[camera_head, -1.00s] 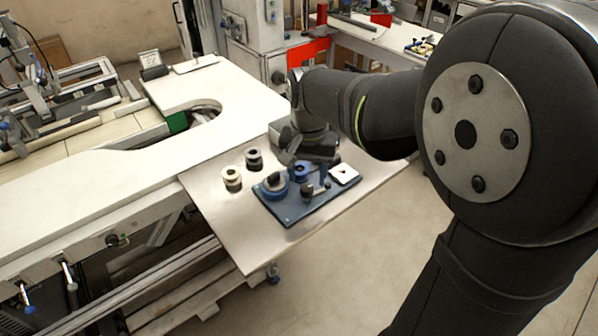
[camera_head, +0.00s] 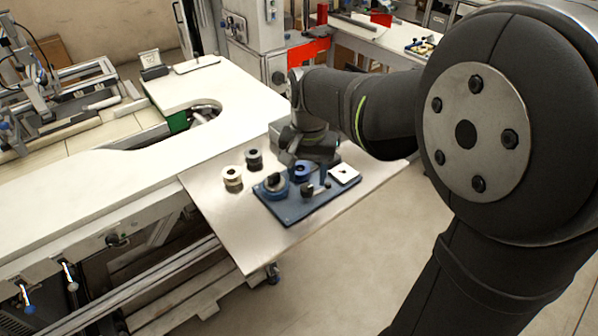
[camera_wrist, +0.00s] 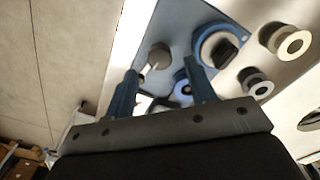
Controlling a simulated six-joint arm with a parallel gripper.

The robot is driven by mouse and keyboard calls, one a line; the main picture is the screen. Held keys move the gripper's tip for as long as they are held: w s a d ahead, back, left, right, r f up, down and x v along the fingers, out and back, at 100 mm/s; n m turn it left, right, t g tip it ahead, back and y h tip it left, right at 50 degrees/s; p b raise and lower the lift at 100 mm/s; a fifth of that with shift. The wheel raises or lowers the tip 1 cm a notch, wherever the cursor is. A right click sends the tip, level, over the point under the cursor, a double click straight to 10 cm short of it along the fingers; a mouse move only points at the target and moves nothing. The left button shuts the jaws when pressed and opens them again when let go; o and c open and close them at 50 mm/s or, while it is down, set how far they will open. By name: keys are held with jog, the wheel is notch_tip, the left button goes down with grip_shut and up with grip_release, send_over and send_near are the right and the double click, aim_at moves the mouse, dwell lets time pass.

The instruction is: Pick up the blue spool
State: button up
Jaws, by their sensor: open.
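The blue spool (camera_head: 302,169) sits on the dark blue board (camera_head: 290,214), partly hidden by my gripper (camera_head: 309,174) in the head view. In the wrist view the blue spool (camera_wrist: 182,88) shows between the two blue fingers of my gripper (camera_wrist: 161,68), closer to the right finger. The fingers are apart with nothing held. I cannot tell whether a finger touches the spool. A larger blue reel with a dark centre (camera_head: 274,184) lies beside it on the board, and also shows in the wrist view (camera_wrist: 213,47).
A dark round knob (camera_head: 307,190) and a white square piece (camera_head: 344,174) are on the board. The table's front area is clear.

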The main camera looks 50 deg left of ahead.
jog(key=shift+o, duration=0.4)
jog(key=shift+r, duration=0.1)
jog(key=w+a+r+n, duration=0.3)
jog(key=a+r+n, duration=0.5)
jog(key=r+n, duration=0.35)
jog(key=n, duration=0.2)
send_over(300, 172)
jog(key=a, duration=0.2)
notch_tip(300, 172, down, 12)
jog(key=shift+w+f, duration=0.1)
jog(key=shift+w+a+f, duration=0.1)
jog(key=shift+w+f, duration=0.05)
jog(key=shift+f, duration=2.45)
jog(key=c, duration=0.7)
jog(key=shift+r, duration=0.1)
